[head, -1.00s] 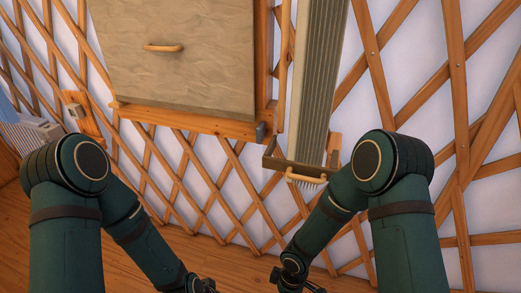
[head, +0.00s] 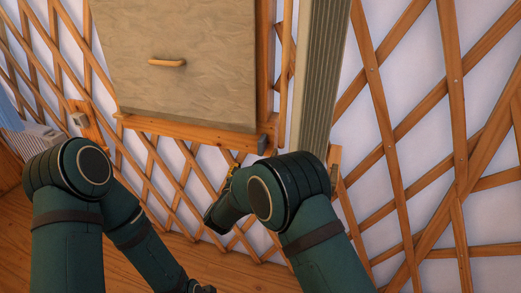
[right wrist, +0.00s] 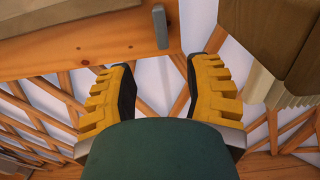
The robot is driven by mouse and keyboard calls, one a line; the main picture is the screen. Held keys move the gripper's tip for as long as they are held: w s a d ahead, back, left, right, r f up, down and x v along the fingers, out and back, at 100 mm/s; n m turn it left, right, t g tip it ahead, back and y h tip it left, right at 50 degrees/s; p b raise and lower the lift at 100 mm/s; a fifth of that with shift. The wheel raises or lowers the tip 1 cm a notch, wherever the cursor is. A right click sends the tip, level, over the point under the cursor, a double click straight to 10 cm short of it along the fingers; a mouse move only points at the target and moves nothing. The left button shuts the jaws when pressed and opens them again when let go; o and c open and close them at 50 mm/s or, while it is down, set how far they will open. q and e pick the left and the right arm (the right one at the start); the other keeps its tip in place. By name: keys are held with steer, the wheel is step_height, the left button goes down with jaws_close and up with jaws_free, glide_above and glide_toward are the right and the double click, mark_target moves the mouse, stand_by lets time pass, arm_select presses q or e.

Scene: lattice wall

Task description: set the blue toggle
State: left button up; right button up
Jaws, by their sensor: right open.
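A small grey-blue lever (right wrist: 160,27), the closest match I see to the blue toggle, hangs from the wooden ledge in the right wrist view. In the head view it shows at the right end of the ledge (head: 262,144). My right gripper (right wrist: 157,70) is open and empty, its yellow and black fingers pointing up on either side below the lever, apart from it. In the head view my right arm mostly hides that gripper. My left gripper (head: 205,289) is barely visible at the bottom edge, and its jaws cannot be made out.
A grey panel with a wooden handle (head: 167,63) stands above the ledge (head: 185,124). A ribbed grey column (head: 319,75) is just right of it; a dark wooden block (right wrist: 288,50) is right of my fingers. Another small grey fitting (head: 79,119) sits at far left. Lattice wall surrounds these.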

mark_target(260, 151)
steer(key=b+x, duration=0.1)
steer(key=x, duration=1.2)
steer(key=shift+d+f, duration=0.1)
steer(key=shift+f, duration=0.05)
steer(key=shift+s, duration=0.1)
jaws_close()
